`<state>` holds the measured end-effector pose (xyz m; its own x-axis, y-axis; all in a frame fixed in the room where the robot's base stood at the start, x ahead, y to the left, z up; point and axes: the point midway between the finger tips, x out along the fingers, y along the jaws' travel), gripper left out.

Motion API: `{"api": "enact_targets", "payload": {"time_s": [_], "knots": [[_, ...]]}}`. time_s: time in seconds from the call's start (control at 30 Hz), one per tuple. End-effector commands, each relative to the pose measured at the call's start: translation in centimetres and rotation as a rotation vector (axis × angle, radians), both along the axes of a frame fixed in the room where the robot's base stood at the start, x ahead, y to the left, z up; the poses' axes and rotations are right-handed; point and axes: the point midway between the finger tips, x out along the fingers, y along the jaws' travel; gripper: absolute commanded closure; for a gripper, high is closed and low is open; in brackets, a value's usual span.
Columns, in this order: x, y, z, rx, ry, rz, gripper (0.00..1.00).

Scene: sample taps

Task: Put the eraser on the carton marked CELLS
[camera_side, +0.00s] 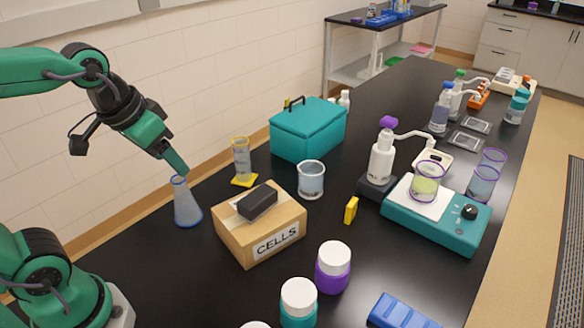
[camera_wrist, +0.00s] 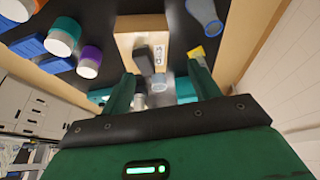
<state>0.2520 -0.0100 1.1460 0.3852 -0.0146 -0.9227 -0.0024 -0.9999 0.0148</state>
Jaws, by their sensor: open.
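The eraser, a dark grey block (camera_side: 257,203), lies flat on top of the tan carton marked CELLS (camera_side: 233,238). In the wrist view the eraser (camera_wrist: 143,62) shows on the carton (camera_wrist: 125,42), beyond my fingertips. My gripper (camera_side: 178,163) is raised up and to the left of the carton in the side view, above a blue-grey flask. In the wrist view my gripper (camera_wrist: 162,82) has its two green fingers apart with nothing held between them. It does not touch the eraser or the carton.
The conical flask (camera_side: 186,205) stands left of the carton. Behind are a cylinder on a yellow base (camera_side: 241,158), a beaker (camera_side: 311,180) and a teal box (camera_side: 308,132).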

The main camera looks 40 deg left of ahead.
Motion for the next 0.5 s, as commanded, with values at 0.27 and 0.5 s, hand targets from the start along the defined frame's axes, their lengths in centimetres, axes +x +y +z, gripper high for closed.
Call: {"api": "enact_targets", "payload": {"time_s": [0.27,0.5], "knots": [[-2.5,0.9,-0.6,0.013,-0.087,0.004,0.39],[-2.8,1.0,-0.8,0.016,-0.097,0.003,0.39]]}}
